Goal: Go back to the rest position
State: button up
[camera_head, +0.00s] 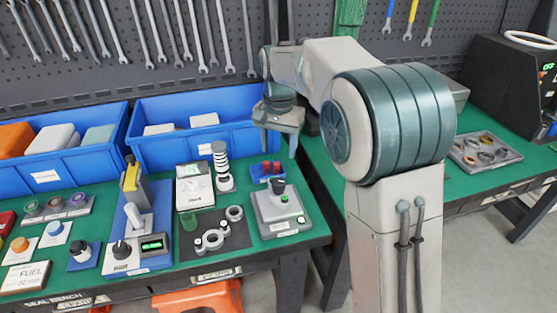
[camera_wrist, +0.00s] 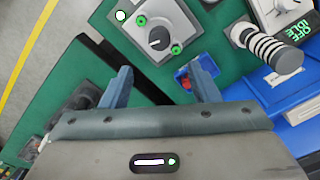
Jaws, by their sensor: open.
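My gripper (camera_head: 277,138) is above the right end of the green seal bench (camera_head: 255,255), with its fingers pointing down. In the wrist view my gripper (camera_wrist: 160,82) shows two blue-grey fingers spread apart with nothing held between them. Below it are a grey box with a black knob and green buttons (camera_wrist: 160,25) and a small blue tray with red parts (camera_wrist: 184,78). In the head view the same knob box (camera_head: 280,212) stands near the bench's right edge, and the blue tray (camera_head: 268,171) lies behind it. My gripper is apart from both.
Two large blue bins (camera_head: 190,148) stand along the back of the bench. A striped black-and-white cylinder (camera_head: 221,165) and a yellow-handled press (camera_head: 132,185) stand left of my gripper. A second green table (camera_head: 460,185) holds a tray of rings (camera_head: 485,152). Wrenches hang on the pegboard behind.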

jog(key=shift+r, duration=0.6)
jog(key=s+d+r+n+t, duration=0.1)
jog(key=s+d+r+n, duration=0.1)
jog(key=s+d, duration=0.85)
jog(key=s+d+f+n+t, duration=0.1)
jog(key=s+d+f, duration=0.1)
jog(key=s, duration=0.5)
jog(key=s+d+f, duration=0.3)
jog(key=s, duration=0.5)
jog(key=shift+f+n+t+p, duration=0.3)
jog(key=shift+n+t, duration=0.1)
